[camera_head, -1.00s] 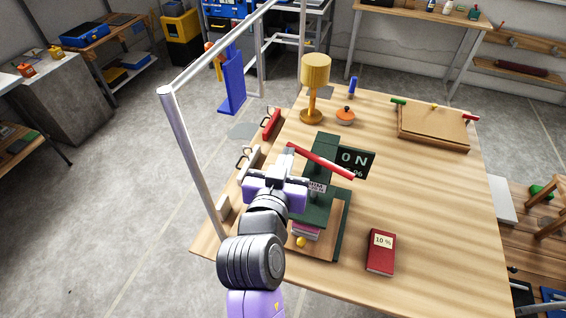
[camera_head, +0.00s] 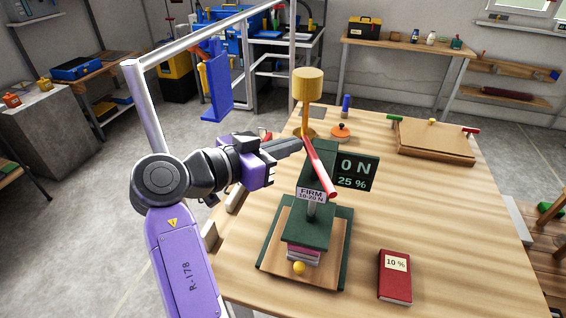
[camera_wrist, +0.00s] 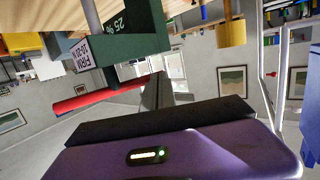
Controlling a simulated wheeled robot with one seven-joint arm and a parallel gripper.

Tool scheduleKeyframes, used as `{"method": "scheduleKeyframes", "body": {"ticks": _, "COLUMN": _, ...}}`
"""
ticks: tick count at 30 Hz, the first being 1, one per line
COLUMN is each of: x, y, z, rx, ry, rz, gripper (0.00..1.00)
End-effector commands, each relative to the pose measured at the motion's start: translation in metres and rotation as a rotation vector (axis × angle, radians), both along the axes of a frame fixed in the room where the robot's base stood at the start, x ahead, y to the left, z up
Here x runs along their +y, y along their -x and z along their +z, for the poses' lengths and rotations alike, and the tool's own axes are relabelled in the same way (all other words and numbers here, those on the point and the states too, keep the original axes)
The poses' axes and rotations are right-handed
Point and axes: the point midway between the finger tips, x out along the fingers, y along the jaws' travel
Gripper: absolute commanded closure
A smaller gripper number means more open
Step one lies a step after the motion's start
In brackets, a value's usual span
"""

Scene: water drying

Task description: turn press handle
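The press (camera_head: 322,232) is dark green and stands on a wooden board on the table. Its red handle (camera_head: 319,168) slants across the top, from far left to near right. A display (camera_head: 357,171) reads 0 N and 25 %. A label (camera_head: 311,196) reads FIRM 10-20 N. My gripper (camera_head: 298,143) comes from the left, its dark fingers close together at the handle's far end. In the wrist view, the red handle (camera_wrist: 95,100) lies left of the fingers (camera_wrist: 157,92), which look shut with nothing between them. I cannot tell whether they touch the handle.
A gold lamp (camera_head: 306,100) stands just behind the handle, with an orange pot (camera_head: 340,132) beside it. A red book (camera_head: 395,276) marked 10 % lies at the front right. A wooden flat press (camera_head: 435,142) sits back right. The table's middle right is clear.

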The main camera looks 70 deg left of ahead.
Motion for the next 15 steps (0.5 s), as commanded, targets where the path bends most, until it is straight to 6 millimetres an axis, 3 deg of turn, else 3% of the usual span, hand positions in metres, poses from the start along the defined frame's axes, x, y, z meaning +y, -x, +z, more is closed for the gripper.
{"method": "scheduleKeyframes", "body": {"ticks": 15, "x": 0.008, "y": -0.031, "z": -0.001, "rx": 0.000, "ry": -0.001, "rz": 0.003, "gripper": 1.00}}
